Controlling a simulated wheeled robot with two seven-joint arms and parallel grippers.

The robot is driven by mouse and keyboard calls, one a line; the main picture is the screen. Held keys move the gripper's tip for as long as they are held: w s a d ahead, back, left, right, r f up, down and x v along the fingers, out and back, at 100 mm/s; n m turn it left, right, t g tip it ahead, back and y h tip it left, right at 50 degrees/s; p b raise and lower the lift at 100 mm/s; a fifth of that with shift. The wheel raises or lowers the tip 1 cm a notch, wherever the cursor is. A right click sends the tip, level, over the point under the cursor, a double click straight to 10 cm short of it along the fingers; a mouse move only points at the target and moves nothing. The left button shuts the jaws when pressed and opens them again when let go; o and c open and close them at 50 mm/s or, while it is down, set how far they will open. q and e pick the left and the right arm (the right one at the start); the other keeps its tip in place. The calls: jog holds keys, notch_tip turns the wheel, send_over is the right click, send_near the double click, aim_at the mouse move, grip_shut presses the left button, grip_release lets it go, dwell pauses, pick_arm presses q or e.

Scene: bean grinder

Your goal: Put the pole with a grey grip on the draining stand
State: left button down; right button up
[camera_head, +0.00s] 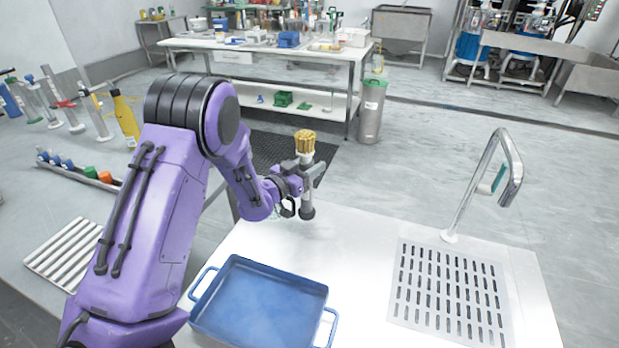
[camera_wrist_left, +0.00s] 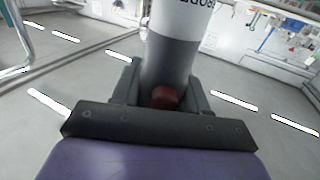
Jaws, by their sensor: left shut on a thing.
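My left gripper (camera_head: 304,178) is shut on an upright pole with a grey grip (camera_head: 307,210) and a ridged yellow top (camera_head: 305,141), above the far edge of the white table. In the left wrist view the pole's grey and white shaft (camera_wrist_left: 172,60) with dark lettering stands between the fingers. A small dark red part shows low between them; I cannot tell what it is. My right gripper is not in view.
A blue tray (camera_head: 258,300) with side handles sits at the table's front. A curved tap (camera_head: 470,190) rises behind the drain plate. A white slatted rack (camera_head: 66,252), a yellow bottle (camera_head: 126,118) and several upright poles stand at left. The table between tray and plate is clear.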

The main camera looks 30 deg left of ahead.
pick_arm(q)
notch_tip(320, 180, down, 4)
jog(key=shift+w+f, duration=0.1)
jog(key=shift+f, duration=0.1)
jog(key=c, duration=0.6)
grip_release()
jog(key=s, duration=0.4)
jog(key=s+a+b, duration=0.1)
jog(key=s, duration=0.3)
jog(key=s+b, duration=0.1)
jog(key=s, duration=0.3)
jog(key=shift+a+r, duration=0.2)
jog(key=shift+a, duration=0.2)
jog(key=shift+r, duration=0.1)
